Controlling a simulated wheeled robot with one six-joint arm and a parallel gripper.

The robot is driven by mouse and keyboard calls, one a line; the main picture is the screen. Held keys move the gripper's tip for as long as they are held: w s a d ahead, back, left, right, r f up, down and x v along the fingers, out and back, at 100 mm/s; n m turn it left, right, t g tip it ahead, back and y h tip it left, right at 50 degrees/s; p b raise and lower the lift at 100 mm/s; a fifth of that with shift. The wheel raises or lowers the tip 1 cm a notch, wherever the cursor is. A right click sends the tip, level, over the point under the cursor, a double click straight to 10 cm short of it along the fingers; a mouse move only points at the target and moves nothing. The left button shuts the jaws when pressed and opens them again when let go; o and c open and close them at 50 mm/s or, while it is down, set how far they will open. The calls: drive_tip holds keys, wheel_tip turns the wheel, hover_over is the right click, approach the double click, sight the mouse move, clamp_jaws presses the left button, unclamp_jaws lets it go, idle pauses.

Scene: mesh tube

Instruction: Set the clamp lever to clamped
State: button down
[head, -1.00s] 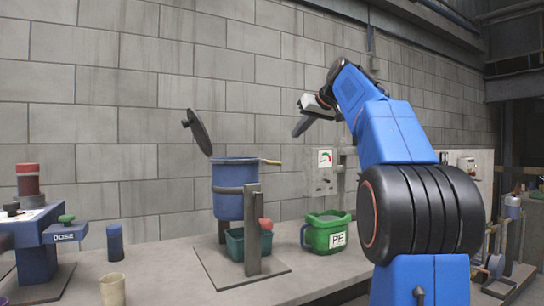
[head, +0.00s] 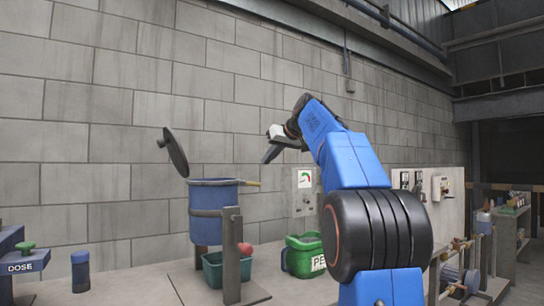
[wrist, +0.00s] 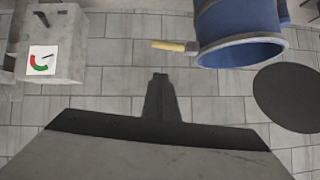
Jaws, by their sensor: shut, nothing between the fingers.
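No lever is plainly marked as the clamp lever. A tan handle (head: 247,183) sticks out to the right from the rim of a blue vessel (head: 212,215); it also shows in the wrist view (wrist: 172,46). I cannot tell whether it is the clamp lever. A rig at the far right (head: 461,262) has small tan knobs and a spool, partly hidden by my arm. My gripper (head: 270,154) is shut and empty, raised in front of the wall, above and right of the vessel. In the wrist view its dark fingers (wrist: 160,96) are together, touching nothing.
A dark lid (head: 175,152) stands tilted open above the vessel. A grey post (head: 232,255), a teal bin (head: 212,268) and a green PE bucket (head: 304,256) are close by. A gauge (head: 305,179) is on a panel behind. The blue DOSE stand (head: 22,265) is at left.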

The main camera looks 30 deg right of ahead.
sight(252, 184)
drive_tip(key=w+f, duration=0.5)
drive_tip(key=f, duration=0.1)
drive_tip(key=shift+a+f, duration=0.3)
drive_tip(key=shift+a, duration=0.15)
drive_tip(key=shift+d+f, duration=0.1)
